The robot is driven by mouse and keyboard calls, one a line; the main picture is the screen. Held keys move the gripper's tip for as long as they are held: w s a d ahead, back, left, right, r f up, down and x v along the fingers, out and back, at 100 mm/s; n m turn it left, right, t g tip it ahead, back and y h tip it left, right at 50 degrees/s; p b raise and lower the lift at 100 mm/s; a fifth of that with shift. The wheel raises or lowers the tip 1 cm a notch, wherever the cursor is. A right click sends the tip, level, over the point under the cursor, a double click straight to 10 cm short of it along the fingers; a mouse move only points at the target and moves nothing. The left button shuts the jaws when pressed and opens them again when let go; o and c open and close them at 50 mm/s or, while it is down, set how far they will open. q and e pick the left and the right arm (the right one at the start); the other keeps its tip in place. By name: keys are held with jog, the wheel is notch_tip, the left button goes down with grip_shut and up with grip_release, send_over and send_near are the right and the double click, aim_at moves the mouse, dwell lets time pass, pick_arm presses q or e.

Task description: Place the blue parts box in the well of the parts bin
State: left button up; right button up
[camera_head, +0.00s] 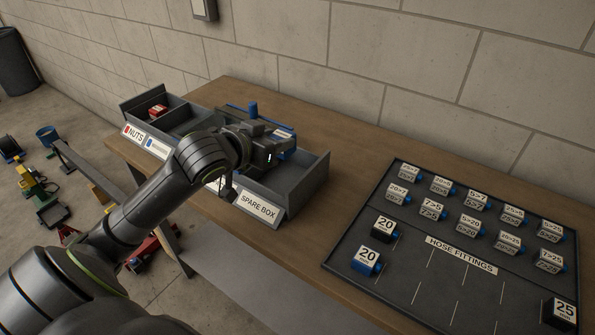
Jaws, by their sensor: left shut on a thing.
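The grey parts bin (313,178) stands on the wooden bench against the wall. A "NUTS" label is on its front left and a "SPARE BOX" label on its front right. My left gripper (280,152) is over the bin's middle-right part, shut on the blue parts box (288,155). The gripper and wrist hide most of the box; blue parts show at its right and behind it, including a short blue post (253,108). I cannot tell whether the box touches the bin floor. The right end of the bin looks empty. My right gripper is not in view.
A red-and-white part (158,110) lies in the bin's left compartment. A dark "HOSE FITTINGS" board (400,285) with several labelled fittings lies at the right of the bench. Bare bench top lies between bin and board. Clutter stands on the floor at left.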

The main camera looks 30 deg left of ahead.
pick_arm(q)
jog(key=shift+w+f, duration=0.2)
jog(key=shift+f, duration=0.4)
jog(key=shift+w+f, duration=0.2)
jog(key=shift+f, duration=0.4)
jog(key=f, duration=0.1)
jog(key=s+f+b, duration=0.1)
jog(key=f, duration=0.1)
jog(key=shift+f, duration=0.45)
notch_tip(320, 180, down, 3)
jog(key=shift+w+f+b, duration=0.1)
jog(key=shift+f+b, duration=0.05)
jog(key=shift+b, duration=0.2)
jog(key=shift+f, duration=0.1)
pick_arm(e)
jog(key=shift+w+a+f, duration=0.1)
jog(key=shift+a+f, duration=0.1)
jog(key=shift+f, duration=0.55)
pick_arm(q)
jog(key=o, duration=1)
jog(key=shift+f, duration=0.1)
